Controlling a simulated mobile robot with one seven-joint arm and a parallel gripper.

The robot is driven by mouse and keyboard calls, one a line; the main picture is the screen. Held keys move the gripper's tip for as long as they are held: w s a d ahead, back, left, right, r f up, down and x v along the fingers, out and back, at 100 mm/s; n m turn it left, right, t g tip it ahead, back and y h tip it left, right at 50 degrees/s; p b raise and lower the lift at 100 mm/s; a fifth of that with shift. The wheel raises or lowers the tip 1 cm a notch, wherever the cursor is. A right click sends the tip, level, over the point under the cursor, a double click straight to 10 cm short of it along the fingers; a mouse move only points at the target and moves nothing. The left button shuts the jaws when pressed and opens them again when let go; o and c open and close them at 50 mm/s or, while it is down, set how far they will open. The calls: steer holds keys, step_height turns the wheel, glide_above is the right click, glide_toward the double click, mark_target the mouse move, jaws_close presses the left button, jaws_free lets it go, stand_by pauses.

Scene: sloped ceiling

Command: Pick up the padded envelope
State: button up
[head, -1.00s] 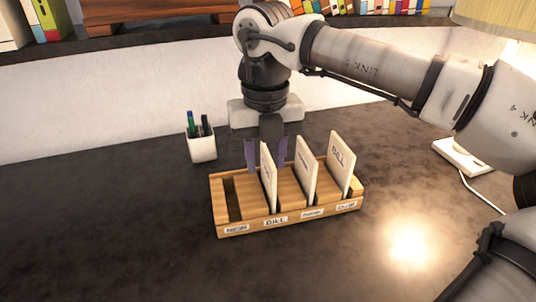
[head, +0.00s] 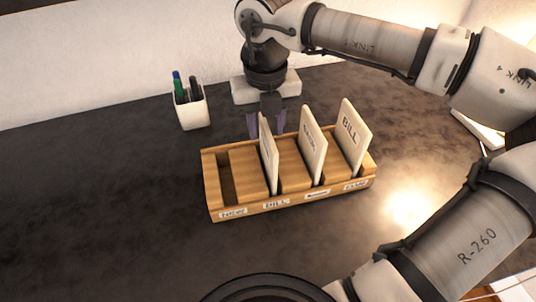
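A wooden sorter (head: 290,205) with labelled slots stands on the dark desk. Three pale upright envelopes lean in it: a left one (head: 268,160), a middle one (head: 313,150) and a right one (head: 353,132) marked "BILL". I cannot tell which, if any, is padded. My gripper (head: 266,123) points down at the sorter's back left. Its two purple fingers are apart, one on each side of the left envelope's top edge in the picture. The envelope partly hides them, and I cannot tell whether they touch it. The leftmost slot is empty.
A white cup (head: 192,107) with pens stands behind and left of the sorter. A white device (head: 478,130) with a cable lies at the right, partly behind my arm. Some white and orange things show at the bottom right corner. The desk (head: 100,190) is clear on the left.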

mark_target(268, 158)
steer(key=shift+d+f+p, duration=0.15)
steer(key=shift+f+p, duration=0.6)
steer(key=shift+f, duration=2.25)
jaws_close()
